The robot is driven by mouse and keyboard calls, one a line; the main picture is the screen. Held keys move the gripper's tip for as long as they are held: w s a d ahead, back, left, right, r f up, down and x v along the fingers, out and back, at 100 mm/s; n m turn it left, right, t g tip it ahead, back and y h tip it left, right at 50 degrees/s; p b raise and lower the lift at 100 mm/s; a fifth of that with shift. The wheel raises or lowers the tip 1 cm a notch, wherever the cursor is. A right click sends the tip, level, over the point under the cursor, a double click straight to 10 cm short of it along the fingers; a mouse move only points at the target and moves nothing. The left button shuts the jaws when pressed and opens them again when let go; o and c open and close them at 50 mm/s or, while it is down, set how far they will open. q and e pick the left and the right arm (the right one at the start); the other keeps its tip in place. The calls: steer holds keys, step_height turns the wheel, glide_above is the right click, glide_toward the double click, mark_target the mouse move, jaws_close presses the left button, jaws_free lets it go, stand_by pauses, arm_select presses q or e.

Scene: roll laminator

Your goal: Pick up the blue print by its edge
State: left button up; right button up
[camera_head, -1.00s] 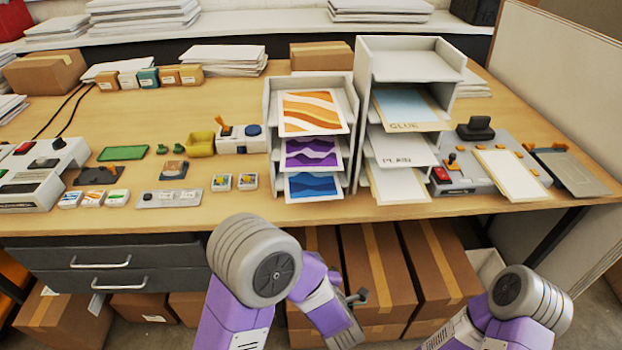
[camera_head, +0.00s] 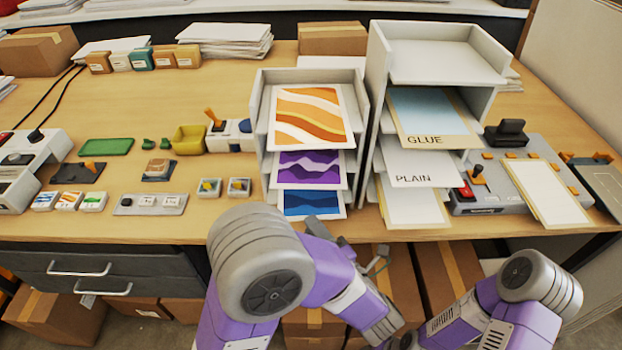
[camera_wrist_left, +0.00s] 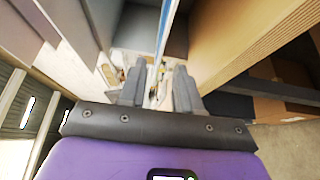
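The blue print (camera_head: 296,203) lies in the lowest tier of the left white rack, its front edge sticking out toward me.
The purple print (camera_head: 308,168) and orange print (camera_head: 308,115) sit above in the left rack (camera_head: 262,110). The right rack (camera_head: 377,80) holds glue and plain sheets. A grey laminator (camera_head: 480,207) stands to the right. Cardboard boxes (camera_head: 447,270) are under the table.

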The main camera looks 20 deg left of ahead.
mark_target(305, 214)
arm_select(q)
steer(key=x, duration=0.5)
steer(key=shift+w+d+r, duration=0.1)
steer(key=shift+w+r, duration=0.05)
steer(key=shift+w, duration=0.05)
steer(key=shift+c, duration=0.5)
jaws_close()
